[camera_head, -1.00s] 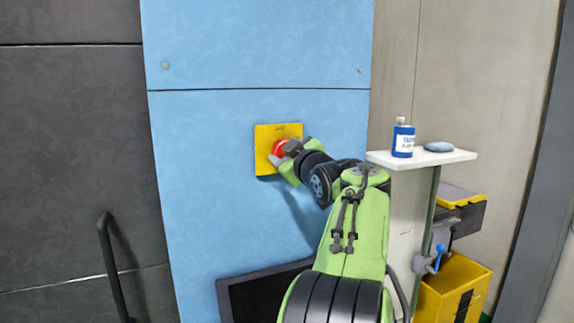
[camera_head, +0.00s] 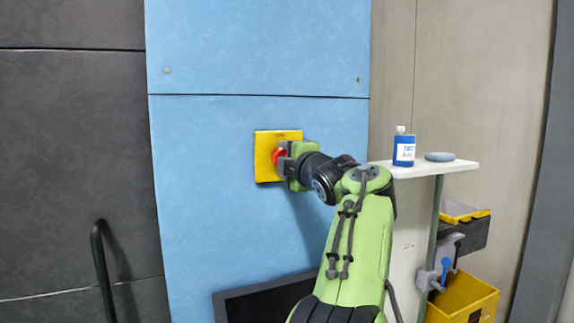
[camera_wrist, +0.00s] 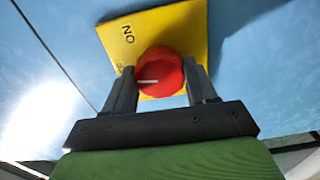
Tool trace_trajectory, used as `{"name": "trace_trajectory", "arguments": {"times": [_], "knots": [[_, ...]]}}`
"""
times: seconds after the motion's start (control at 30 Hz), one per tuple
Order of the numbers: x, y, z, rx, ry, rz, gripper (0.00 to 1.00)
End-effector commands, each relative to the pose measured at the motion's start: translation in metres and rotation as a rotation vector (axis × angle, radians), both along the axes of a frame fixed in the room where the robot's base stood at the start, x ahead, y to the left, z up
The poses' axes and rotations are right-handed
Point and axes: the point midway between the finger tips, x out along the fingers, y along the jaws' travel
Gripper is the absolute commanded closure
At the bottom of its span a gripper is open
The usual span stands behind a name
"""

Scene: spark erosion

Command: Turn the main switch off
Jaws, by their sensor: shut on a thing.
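The main switch is a red knob (camera_head: 280,156) on a yellow plate (camera_head: 264,142), fixed to a blue panel. In the wrist view the red knob (camera_wrist: 160,73) carries a white line, and the yellow plate (camera_wrist: 185,32) bears dark lettering, "ON", at its upper left. The white line points toward the left in that view. A second marking by the knob is partly hidden. My gripper (camera_wrist: 160,88) has one finger on each side of the knob and is shut on it. In the head view my gripper (camera_head: 285,160) partly covers the knob's right side.
A white shelf (camera_head: 455,167) right of my arm holds a blue bottle (camera_head: 404,150) and a grey-blue disc (camera_head: 440,157). Below are a yellow bin (camera_head: 462,297) and a vise-like clamp. A black handle (camera_head: 101,270) stands at left. Blue panel around the plate is clear.

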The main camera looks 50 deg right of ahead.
Motion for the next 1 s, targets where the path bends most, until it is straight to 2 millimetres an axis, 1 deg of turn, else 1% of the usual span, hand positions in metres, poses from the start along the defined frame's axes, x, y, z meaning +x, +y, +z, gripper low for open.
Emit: {"name": "trace_trajectory", "arguments": {"times": [0.2, 0.4, 0.97, 1.0], "knots": [[0.0001, -0.0006, -0.0014, -0.105, 0.065, -0.001, 0.74], [0.0001, -0.0006, -0.0011, -0.16, 0.097, 0.0, 0.74], [0.0, -0.0006, -0.0007, -0.184, 0.113, -0.001, 0.74], [0.0, -0.0006, -0.0007, -0.184, 0.111, -0.001, 0.39]]}}
